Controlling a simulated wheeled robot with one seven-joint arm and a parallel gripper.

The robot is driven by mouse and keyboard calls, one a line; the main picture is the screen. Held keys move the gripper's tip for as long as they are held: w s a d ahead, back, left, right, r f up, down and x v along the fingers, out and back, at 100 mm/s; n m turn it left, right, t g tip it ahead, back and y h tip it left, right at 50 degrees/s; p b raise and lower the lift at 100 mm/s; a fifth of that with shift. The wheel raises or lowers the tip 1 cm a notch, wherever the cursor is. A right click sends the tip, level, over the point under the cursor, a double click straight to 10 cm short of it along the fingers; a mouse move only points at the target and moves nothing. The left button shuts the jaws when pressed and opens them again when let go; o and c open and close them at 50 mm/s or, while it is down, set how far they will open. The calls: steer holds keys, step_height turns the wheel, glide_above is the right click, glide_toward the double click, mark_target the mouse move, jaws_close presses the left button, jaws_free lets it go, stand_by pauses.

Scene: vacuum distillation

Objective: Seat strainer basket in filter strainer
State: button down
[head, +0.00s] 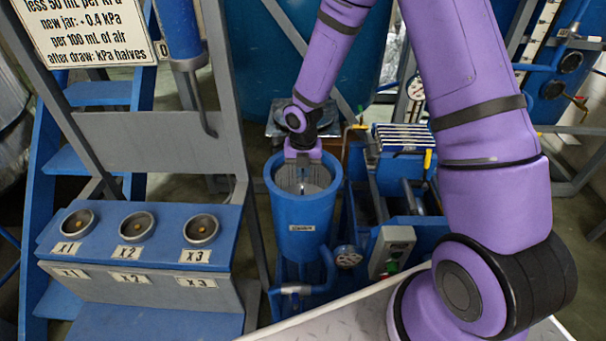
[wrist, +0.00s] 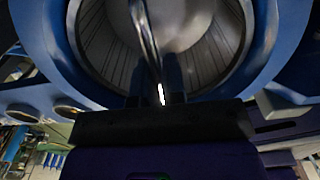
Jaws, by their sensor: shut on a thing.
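The filter strainer (head: 303,222) is a blue cylindrical housing with an open top, standing in the middle of the head view. The grey strainer basket (head: 305,182) shows inside its mouth. In the wrist view the basket's ribbed inner wall (wrist: 108,52) is ringed by the blue rim of the strainer (wrist: 62,45). A thin metal handle (wrist: 143,30) crosses the basket's opening. My gripper (wrist: 160,92) is shut on this handle, over the near side of the rim. In the head view my gripper (head: 302,166) is above the strainer's mouth. The basket's bottom edge and its seat are hidden.
A blue stand with cups marked X1 (head: 79,223), X2 (head: 136,226) and X3 (head: 201,229) is to the left. A grey control box (head: 391,250) and a blue frame are close on the right. A blue pipe (head: 325,275) runs at the strainer's foot.

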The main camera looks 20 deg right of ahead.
steer(key=shift+f, duration=1.05)
steer(key=c, duration=1.2)
jaws_free()
